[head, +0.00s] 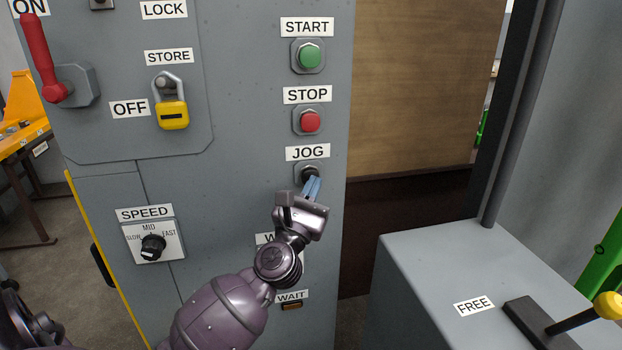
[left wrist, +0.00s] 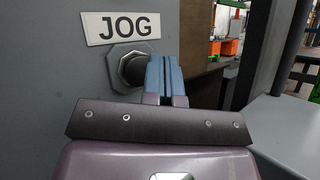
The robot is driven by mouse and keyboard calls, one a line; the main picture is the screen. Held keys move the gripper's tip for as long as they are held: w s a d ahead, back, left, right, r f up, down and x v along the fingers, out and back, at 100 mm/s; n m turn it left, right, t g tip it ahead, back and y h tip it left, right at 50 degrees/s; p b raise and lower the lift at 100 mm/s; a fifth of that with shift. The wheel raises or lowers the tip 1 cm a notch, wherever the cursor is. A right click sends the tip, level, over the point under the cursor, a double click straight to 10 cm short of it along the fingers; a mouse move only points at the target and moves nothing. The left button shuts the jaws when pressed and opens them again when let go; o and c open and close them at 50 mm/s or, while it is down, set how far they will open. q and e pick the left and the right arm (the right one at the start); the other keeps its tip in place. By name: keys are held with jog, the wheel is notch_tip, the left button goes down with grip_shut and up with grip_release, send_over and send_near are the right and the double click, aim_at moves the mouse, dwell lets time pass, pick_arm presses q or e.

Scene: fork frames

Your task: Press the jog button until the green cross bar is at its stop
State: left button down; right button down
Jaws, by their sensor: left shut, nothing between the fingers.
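The black jog button (head: 309,173) sits in a grey hexagonal mount under the JOG label on the grey panel. It also shows in the left wrist view (left wrist: 133,69), partly covered on its right by my fingers. My left gripper (head: 312,186) is shut and empty, its blue fingertips at the button. I cannot tell whether they touch or press it. A green part (head: 603,258) stands at the right edge of the head view; I cannot tell whether it is the cross bar. My right gripper is not in view.
Above are the red STOP button (head: 310,122) and the green START button (head: 310,56). A SPEED knob (head: 153,247), a yellow padlock (head: 172,114) and a red lever (head: 39,50) are to the left. A grey box with a yellow-knobbed lever (head: 607,305) stands at right.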

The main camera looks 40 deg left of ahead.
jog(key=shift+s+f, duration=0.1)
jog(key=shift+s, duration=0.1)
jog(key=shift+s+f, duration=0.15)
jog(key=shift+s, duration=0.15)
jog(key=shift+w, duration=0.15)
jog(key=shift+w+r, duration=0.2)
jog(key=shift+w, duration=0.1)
pick_arm(q)
jog(key=shift+w+a, duration=0.1)
jog(key=shift+a, duration=0.05)
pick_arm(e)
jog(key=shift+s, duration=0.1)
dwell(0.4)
pick_arm(q)
jog(key=shift+w+a, duration=0.15)
jog(key=shift+a, duration=0.05)
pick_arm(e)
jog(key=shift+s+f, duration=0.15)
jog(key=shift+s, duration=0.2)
